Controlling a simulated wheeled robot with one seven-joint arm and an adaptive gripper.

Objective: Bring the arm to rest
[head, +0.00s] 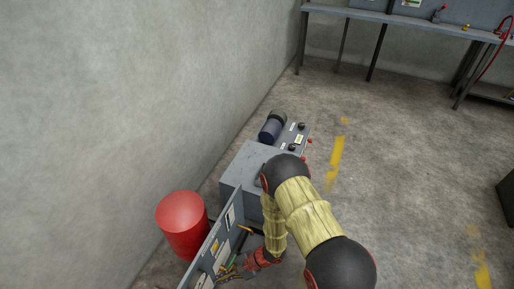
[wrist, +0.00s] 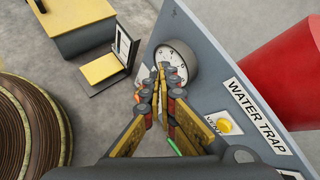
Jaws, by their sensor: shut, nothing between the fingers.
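My gripper (head: 232,270) is at the bottom of the head view, low beside an upright grey panel (head: 207,250). In the wrist view my gripper (wrist: 161,78) is shut with its fingertips together and nothing between them. The tips overlap a round white gauge (wrist: 182,58) on the panel; I cannot tell whether they touch it. A brown ribbed round thing, perhaps the spool (wrist: 22,125), lies at the left edge of the wrist view, apart from my gripper and partly cut off.
A red cylinder (head: 182,226) stands left of the panel, by the wall. A grey cabinet (head: 243,168) stands behind it. The panel bears a yellow vent button (wrist: 224,127) and a "WATER TRAP" label. A workbench (head: 400,17) is at the back; the floor at right is mostly clear.

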